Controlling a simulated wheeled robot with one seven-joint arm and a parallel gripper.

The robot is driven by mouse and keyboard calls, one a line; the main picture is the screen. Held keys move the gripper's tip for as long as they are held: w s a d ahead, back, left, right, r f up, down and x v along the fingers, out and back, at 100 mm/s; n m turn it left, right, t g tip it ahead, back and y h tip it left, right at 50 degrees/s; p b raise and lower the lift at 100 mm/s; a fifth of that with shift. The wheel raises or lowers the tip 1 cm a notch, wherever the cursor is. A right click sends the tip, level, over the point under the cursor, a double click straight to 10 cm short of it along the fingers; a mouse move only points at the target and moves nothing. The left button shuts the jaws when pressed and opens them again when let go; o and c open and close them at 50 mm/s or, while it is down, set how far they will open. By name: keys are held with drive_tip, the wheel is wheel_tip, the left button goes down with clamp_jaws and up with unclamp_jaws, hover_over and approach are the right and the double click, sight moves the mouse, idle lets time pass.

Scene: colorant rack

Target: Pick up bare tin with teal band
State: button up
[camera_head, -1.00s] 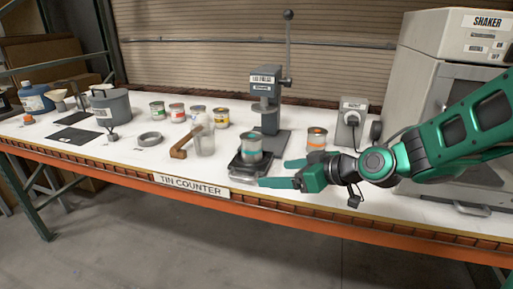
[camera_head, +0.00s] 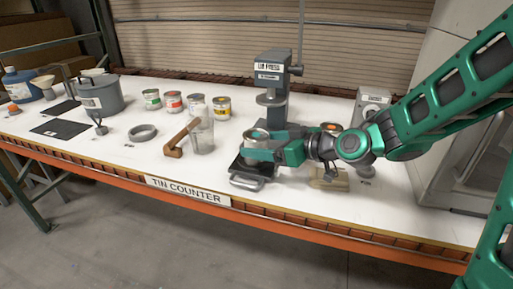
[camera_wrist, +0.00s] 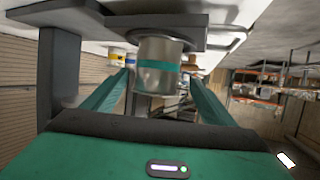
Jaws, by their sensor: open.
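My gripper (camera_head: 262,154) is open around the tin, reaching in from the right. In the wrist view a finger of my gripper (camera_wrist: 158,82) lies on each side of the tin; whether they touch it I cannot tell.
The lid press (camera_head: 271,80) stands right behind the tray. A tin with an orange top (camera_head: 331,127) is partly hidden behind my arm. A glass jar (camera_head: 202,138) and a wooden-handled tool (camera_head: 174,151) are left of the tray. A pale wooden block (camera_head: 330,181) lies to the right.

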drive_tip(key=shift+w+d+x, duration=0.1)
drive_tip(key=shift+x, duration=0.55)
drive_tip(key=shift+w+d+x, duration=0.1)
drive_tip(key=shift+x, duration=0.55)
drive_tip(key=x, duration=0.5)
drive_tip(key=shift+c, duration=0.5)
drive_tip(key=shift+d+r, duration=0.1)
drive_tip(key=c, duration=1.3)
drive_tip(key=shift+r, duration=0.15)
